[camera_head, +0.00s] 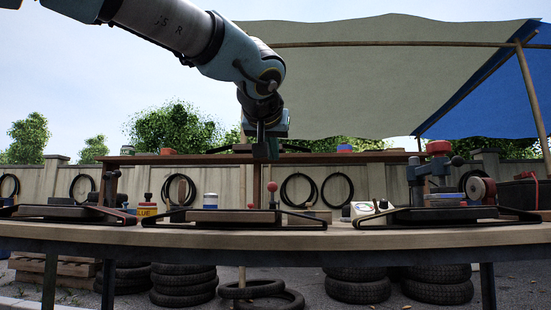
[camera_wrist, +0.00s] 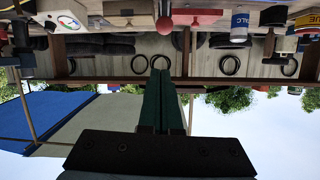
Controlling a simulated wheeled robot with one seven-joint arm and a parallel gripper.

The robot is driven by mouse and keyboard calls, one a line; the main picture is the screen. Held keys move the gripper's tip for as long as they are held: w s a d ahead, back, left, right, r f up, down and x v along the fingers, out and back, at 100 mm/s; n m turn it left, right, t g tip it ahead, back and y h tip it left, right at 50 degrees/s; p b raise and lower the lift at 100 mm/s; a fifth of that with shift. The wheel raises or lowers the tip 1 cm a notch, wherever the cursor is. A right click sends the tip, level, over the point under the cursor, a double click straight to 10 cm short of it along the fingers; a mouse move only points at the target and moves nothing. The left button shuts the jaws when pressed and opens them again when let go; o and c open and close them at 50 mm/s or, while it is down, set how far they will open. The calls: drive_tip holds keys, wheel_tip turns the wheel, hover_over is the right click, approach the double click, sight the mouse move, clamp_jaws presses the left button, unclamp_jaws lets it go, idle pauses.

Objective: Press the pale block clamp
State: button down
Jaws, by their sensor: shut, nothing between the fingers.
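My gripper (camera_head: 266,150) hangs pointing down above the middle of the bench, its dark green fingers together and empty. The wrist view, which is upside down, shows the shut fingers (camera_wrist: 160,74) apart from everything on the bench. Below my gripper, a red ball knob on a post (camera_head: 272,187) stands on the middle tray (camera_head: 240,227); the knob also shows in the wrist view (camera_wrist: 165,25). A pale wooden block (camera_head: 318,215) sits just right of it. I cannot tell which part is the pale block clamp.
A white box (camera_head: 363,210), a yellow tin (camera_head: 147,210) and a blue-and-white can (camera_head: 211,201) stand on the bench. A rear shelf (camera_head: 330,157) lies behind. The air around my gripper looks clear.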

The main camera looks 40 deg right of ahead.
drive_tip(key=v, duration=0.4)
drive_tip(key=shift+f, duration=0.15)
idle(0.4)
